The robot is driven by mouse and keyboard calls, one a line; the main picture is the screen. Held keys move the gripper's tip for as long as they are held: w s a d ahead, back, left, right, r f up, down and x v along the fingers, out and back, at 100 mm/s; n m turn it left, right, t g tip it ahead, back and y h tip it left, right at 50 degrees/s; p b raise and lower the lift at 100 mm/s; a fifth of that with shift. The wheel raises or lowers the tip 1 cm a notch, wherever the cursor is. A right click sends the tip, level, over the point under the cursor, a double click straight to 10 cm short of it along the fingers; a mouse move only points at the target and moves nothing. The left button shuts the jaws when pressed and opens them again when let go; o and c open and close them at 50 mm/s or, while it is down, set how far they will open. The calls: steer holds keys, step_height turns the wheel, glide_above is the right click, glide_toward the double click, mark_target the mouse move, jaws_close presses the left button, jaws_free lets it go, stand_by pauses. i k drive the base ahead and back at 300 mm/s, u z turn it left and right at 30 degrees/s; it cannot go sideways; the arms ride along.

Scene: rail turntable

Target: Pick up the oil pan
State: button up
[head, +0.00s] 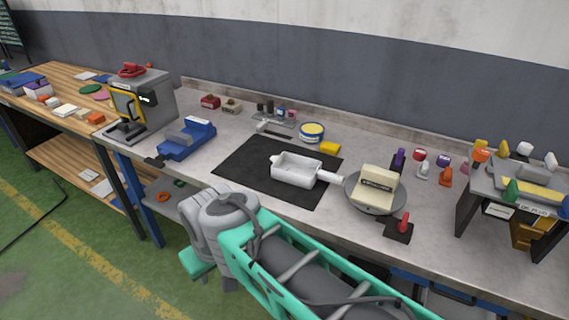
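The oil pan looks to be the pale, open, box-shaped metal pan (297,171) on the black mat (240,168) in the head view. It sits upright near the middle of the bench, with a short stub on its left and a pale cylindrical part at its right end. Its right end is close to the round grey turntable (370,207). My arm's grey joint and teal link show in front of the bench, below and left of the pan. My gripper's fingers do not show, and nothing is seen touching the pan.
A beige block (377,186) stands on the turntable, with a red-handled lever (402,227) in front. A blue vise (187,138) and grey machine (142,103) stand left. A yellow-topped tin (312,132) stands behind the mat. The mat's left part is clear.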

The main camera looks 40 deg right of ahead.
mark_target(301, 172)
steer(key=z, duration=0.45)
steer(key=i, duration=1)
steer(key=z, duration=0.7)
